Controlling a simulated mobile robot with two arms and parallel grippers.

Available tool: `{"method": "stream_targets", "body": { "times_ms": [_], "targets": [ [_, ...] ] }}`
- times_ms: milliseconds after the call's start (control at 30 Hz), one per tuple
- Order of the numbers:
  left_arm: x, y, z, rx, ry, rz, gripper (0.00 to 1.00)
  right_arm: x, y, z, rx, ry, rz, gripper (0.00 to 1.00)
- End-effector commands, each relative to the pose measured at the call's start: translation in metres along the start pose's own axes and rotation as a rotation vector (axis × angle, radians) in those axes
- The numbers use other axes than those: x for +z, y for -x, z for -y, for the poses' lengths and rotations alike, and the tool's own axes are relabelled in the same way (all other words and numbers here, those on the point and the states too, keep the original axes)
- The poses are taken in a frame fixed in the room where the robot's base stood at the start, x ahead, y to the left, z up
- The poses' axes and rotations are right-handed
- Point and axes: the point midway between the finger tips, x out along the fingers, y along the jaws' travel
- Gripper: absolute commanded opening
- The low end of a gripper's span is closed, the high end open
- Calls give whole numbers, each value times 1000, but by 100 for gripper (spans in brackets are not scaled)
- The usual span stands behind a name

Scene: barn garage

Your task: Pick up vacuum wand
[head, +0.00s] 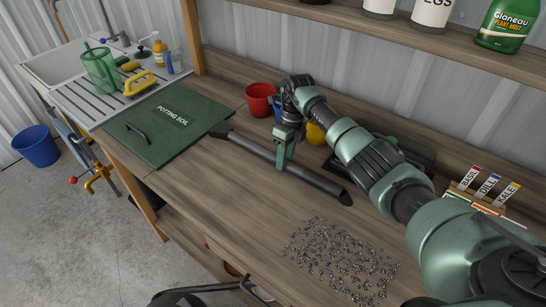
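The vacuum wand (250,147) is a long dark grey tube with a flat, wider nozzle at its left end. It lies diagonally on the wooden workbench (230,190), its right end near the middle of the bench. My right gripper (284,158) points down at the middle of the wand. A green finger shows in front of the tube and hides a short piece of it. The other finger is not clear, so I cannot tell whether the grip is closed. My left gripper is not in view.
Dark pellets (340,258) are scattered on the bench front. A green potting soil lid (165,128) lies left of the wand. A red pot (260,99) stands behind it. Seed labels (487,186) stand at right. A shelf (400,35) runs above the bench.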

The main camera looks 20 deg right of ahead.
Motion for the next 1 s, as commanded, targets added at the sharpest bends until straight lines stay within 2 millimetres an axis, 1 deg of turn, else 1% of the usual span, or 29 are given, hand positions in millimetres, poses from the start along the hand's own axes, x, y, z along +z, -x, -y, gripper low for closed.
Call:
{"method": "stream_targets", "body": {
  "times_ms": [367,467,533,667,1000],
  "targets": [
    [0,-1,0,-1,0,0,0,1,5,0,-2,1,4,0],
    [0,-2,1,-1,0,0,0,1,12,-1,-3,1,5,0],
    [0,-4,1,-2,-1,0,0,2,20,-2,-3,2,6,0],
    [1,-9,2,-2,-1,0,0,2,42,-6,-5,2,7,0],
    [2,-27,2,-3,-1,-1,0,1,128,-24,-5,1,7,0]
  ]
}}
